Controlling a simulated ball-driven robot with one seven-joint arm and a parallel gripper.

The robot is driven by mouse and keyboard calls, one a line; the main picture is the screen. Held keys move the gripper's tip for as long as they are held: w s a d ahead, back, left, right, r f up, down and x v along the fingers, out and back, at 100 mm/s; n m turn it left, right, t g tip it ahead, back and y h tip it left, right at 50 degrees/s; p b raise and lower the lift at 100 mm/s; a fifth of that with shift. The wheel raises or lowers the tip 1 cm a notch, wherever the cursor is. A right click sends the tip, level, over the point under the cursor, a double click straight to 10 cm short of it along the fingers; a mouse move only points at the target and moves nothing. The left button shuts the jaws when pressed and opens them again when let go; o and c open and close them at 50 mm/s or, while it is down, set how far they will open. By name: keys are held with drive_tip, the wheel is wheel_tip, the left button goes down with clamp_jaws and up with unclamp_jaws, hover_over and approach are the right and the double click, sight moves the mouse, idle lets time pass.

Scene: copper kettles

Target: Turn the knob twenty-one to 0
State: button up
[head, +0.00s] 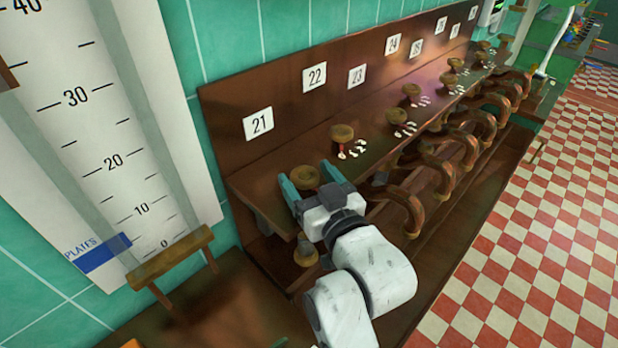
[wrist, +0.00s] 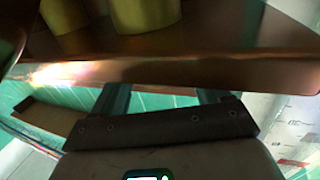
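The round brass knob (head: 305,178) on the dark wooden ledge is the closest one to the card marked 21 (head: 258,123). My gripper (head: 308,177) reaches over the ledge with its teal fingers apart, one on each side of this knob. I cannot tell whether either finger touches it. Any digits beside this knob are hidden by my gripper. In the wrist view, the two fingers (wrist: 160,98) are apart and pass behind the ledge edge (wrist: 170,70), which hides their tips. Two brass shapes show at the top of that view.
Other brass knobs, such as one (head: 342,132) with white digits, run along the ledge to the right. A wall scale (head: 110,140) and a small wooden stand (head: 172,255) are at left. The checkered floor (head: 540,220) is clear.

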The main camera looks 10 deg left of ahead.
drive_tip(key=c, duration=0.9)
drive_tip(key=shift+a+f+m+t+h, duration=0.1)
drive_tip(key=shift+m+t+h, duration=0.2)
drive_tip(key=shift+h, duration=0.1)
drive_tip(key=shift+s+m+t+h+b, duration=0.1)
drive_tip(key=shift+m+t+h+b, duration=0.2)
drive_tip(key=shift+h+b, duration=0.3)
drive_tip(key=m+h+b, duration=0.1)
drive_tip(key=b, duration=0.1)
drive_tip(key=m+t+h+b, duration=0.1)
drive_tip(key=b, duration=0.1)
drive_tip(key=shift+a+f+h, duration=0.15)
drive_tip(key=shift+f+h, duration=0.1)
drive_tip(key=shift+h, duration=0.05)
drive_tip(key=m+h+b, duration=0.1)
drive_tip(key=b, duration=0.1)
drive_tip(key=m+h+b, duration=0.1)
drive_tip(key=h+b, duration=0.1)
drive_tip(key=b, duration=0.1)
drive_tip(key=shift+a+r+t, duration=0.15)
drive_tip(key=shift+t, duration=0.25)
drive_tip(key=shift+h+b, duration=0.3)
drive_tip(key=shift+r+m+h, duration=0.15)
drive_tip(key=shift+m+h, duration=0.15)
drive_tip(key=shift+m, duration=0.1)
